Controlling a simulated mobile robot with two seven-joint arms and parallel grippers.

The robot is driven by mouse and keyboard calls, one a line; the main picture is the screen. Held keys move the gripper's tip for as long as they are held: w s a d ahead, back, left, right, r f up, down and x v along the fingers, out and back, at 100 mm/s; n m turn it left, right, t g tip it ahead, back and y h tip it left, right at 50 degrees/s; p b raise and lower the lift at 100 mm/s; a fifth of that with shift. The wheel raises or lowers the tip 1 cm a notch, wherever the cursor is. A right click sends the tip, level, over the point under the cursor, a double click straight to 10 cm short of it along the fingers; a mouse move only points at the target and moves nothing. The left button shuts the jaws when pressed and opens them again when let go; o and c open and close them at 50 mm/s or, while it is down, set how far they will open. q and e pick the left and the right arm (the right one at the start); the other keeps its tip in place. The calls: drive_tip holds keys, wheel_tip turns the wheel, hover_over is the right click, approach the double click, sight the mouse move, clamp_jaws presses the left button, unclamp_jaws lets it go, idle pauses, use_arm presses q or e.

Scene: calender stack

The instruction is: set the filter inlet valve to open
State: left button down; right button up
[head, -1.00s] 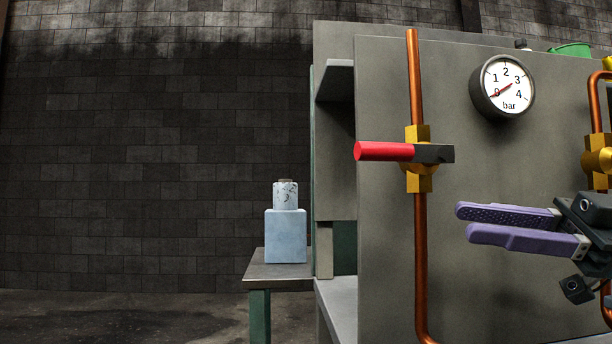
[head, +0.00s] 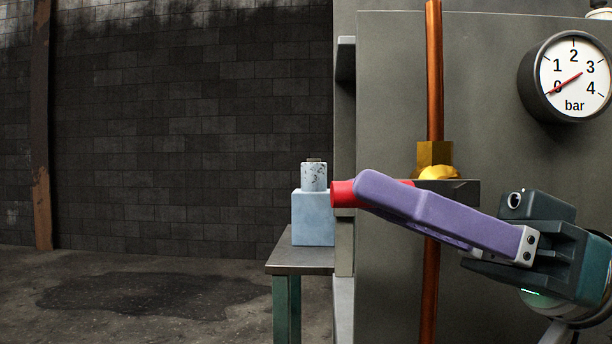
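The valve (head: 434,157) is a brass body on a vertical copper pipe (head: 434,70), with a lever whose red handle (head: 342,194) points left, across the pipe. The dark metal end of the lever (head: 462,188) shows right of the pipe. My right gripper (head: 372,196) comes in from the right, its purple fingers over the handle in the picture. The near finger hides the middle of the handle and most of the far finger. I cannot tell whether the fingers touch or grip it. My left gripper is not in view.
A round pressure gauge (head: 573,78), its needle near 0, is on the grey panel (head: 385,90) at upper right. Open floor (head: 150,290) lies further left.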

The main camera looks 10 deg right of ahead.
drive_tip(key=shift+w+a+r, duration=0.15)
drive_tip(key=shift+a+r, duration=0.1)
drive_tip(key=shift+a, duration=0.3)
clamp_jaws()
idle(1.1)
